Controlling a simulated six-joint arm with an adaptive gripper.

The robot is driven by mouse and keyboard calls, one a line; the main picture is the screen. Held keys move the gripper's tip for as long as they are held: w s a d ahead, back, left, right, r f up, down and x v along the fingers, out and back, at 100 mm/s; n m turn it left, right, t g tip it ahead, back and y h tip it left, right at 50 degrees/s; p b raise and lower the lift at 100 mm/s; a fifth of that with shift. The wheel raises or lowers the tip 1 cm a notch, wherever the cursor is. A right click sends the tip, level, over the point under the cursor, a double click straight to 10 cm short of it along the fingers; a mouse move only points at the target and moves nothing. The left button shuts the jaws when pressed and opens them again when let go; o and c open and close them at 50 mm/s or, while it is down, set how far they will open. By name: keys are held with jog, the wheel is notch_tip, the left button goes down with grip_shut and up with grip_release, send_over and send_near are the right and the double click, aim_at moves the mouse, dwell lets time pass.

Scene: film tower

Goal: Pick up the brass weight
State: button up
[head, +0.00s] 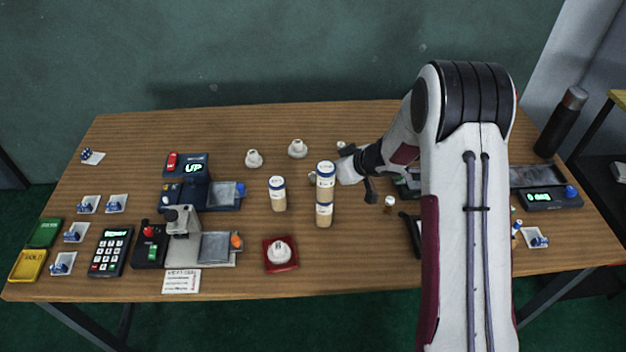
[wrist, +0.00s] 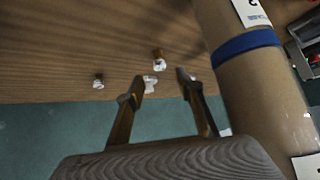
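My gripper (head: 366,186) is over the right middle of the table, just right of the two stacked tan canisters. In the wrist view my gripper (wrist: 162,88) has its two fingers apart, with nothing clearly held. A small tan piece with a pale top (head: 389,203) stands just right of my gripper and may be the brass weight; it is too small to be sure. The wrist view shows a small brownish piece with a white end (wrist: 158,60) beyond the fingertips and a similar one (wrist: 98,82) to the left. I cannot match these surely between views.
The stacked canisters (head: 325,195) stand close left of my gripper; one fills the right of the wrist view (wrist: 245,60). A shorter canister (head: 277,194), white knobbed pieces (head: 297,149) and a red tray (head: 281,266) lie farther left. My arm hides part of the right side.

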jog(key=shift+a+f, duration=0.1)
jog(key=shift+f, duration=0.35)
jog(key=shift+w+a+f, duration=0.2)
jog(key=shift+w+f, duration=0.1)
jog(key=shift+w, duration=0.05)
jog(key=shift+x, duration=3.1)
grip_shut()
